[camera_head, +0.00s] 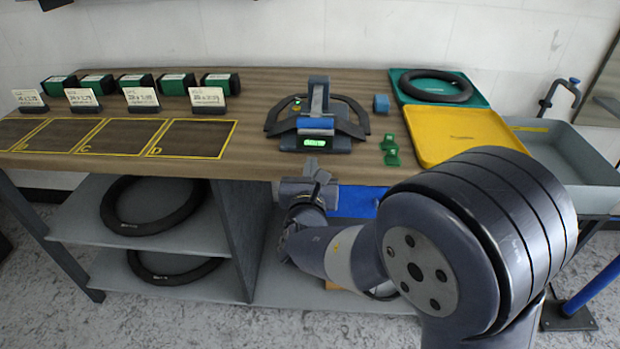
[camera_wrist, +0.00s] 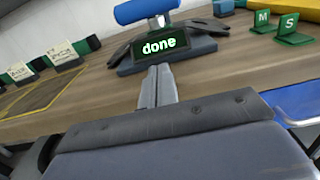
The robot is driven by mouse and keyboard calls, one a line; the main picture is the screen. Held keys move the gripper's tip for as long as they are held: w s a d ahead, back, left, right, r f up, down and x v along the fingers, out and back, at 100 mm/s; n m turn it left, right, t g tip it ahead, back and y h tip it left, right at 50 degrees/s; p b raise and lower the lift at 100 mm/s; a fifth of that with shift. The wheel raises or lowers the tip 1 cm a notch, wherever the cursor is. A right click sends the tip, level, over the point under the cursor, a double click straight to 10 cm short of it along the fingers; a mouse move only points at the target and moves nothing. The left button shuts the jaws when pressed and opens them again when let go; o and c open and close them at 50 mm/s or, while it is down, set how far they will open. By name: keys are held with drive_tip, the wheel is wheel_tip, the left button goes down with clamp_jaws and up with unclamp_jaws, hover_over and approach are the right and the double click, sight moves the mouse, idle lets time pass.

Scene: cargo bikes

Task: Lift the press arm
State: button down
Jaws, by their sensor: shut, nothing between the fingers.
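The press (camera_head: 335,143) stands on the wooden bench, with a grey arm (camera_head: 318,98) and a blue bar handle (camera_head: 315,126) across its front end. The handle also shows at the top of the wrist view (camera_wrist: 147,10), above the display and apart from my fingers. The display (camera_head: 315,143) is lit green and reads "done" in the wrist view (camera_wrist: 159,44). Dark curved pieces (camera_head: 352,110) lie to both sides of the press. I cannot tell the arm's exact angle. My gripper (camera_head: 311,166) is shut and empty, in front of the press and below the handle; its fingers (camera_wrist: 158,84) point at the press.
Green tags (camera_head: 391,150) and a small blue block (camera_head: 381,103) lie right of the press. Beyond are a yellow tray (camera_head: 455,135) and a green tray (camera_head: 483,99) holding a black tyre (camera_head: 437,86). Card holders (camera_head: 208,98) and yellow-outlined areas (camera_head: 190,138) are at left.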

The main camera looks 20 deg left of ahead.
sight(313, 141)
drive_tip(key=x, duration=0.3)
drive_tip(key=shift+w+r, duration=0.2)
drive_tip(key=shift+r, duration=0.15)
wheel_tip(313, 141, up, 3)
drive_tip(key=shift+w+f+p, duration=0.1)
drive_tip(key=shift+f+p, duration=0.1)
drive_tip(key=shift+p, duration=0.3)
drive_tip(key=shift+w+a+r, duration=0.1)
drive_tip(key=shift+w+r, duration=0.05)
drive_tip(key=shift+r, duration=0.2)
